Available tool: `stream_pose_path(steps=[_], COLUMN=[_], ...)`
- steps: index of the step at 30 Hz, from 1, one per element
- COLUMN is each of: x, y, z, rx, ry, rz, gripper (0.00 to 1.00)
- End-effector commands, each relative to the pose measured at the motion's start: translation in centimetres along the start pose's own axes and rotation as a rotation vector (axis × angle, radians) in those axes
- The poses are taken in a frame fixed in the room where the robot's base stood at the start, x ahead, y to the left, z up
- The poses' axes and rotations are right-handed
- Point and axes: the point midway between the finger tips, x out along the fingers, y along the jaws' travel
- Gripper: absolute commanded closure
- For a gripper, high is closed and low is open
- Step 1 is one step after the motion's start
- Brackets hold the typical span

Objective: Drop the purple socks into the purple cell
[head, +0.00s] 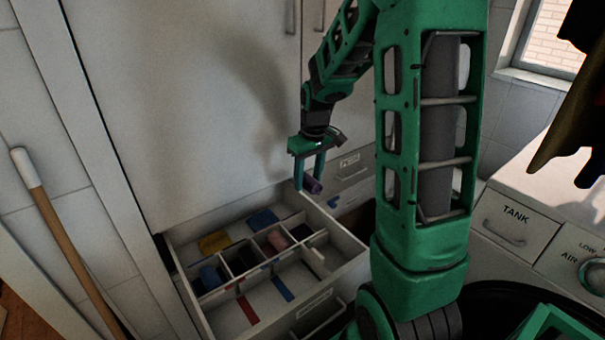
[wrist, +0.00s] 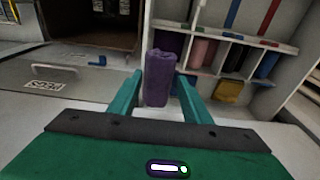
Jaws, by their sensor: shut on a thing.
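My gripper (head: 309,170) is shut on the rolled purple socks (head: 313,185), holding them above the back right edge of the open drawer. In the wrist view the purple roll (wrist: 158,78) stands upright between the two teal fingers. The drawer's middle row is split into small cells. A dark purple cell (head: 302,232) is at the right end of that row in the head view. In the wrist view this purple cell (wrist: 169,40) is just beyond the socks, partly hidden by them. I cannot make out its floor clearly.
The cells beside it hold a pink roll (head: 277,240), something dark, and a blue roll (head: 210,277). Yellow (head: 213,242) and blue (head: 262,219) pieces lie in the back compartment. Thin dividers and the drawer's walls stand up around the cells. A cabinet door (head: 190,110) rises behind.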

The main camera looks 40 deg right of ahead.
Motion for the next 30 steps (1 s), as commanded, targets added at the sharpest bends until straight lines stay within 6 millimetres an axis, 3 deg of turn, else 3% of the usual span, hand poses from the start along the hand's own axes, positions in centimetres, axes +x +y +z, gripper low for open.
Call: stream_pose_path(steps=[12,25,26,27,28,30], x=[4.2,5.0,5.0,5.0,5.0,5.0], y=[-0.5,-0.5,-0.5,-0.5,-0.5,-0.5], z=[0.4,0.5,0.5,0.5,0.5,0.5], rx=[-0.007,-0.008,-0.008,-0.008,-0.008,-0.008], ry=[-0.002,0.0,0.0,0.0,0.0,0.0], rz=[-0.002,-0.001,-0.001,-0.001,-0.001,-0.001], gripper=[0.78,0.78,0.54,0.44,0.37,0.34])
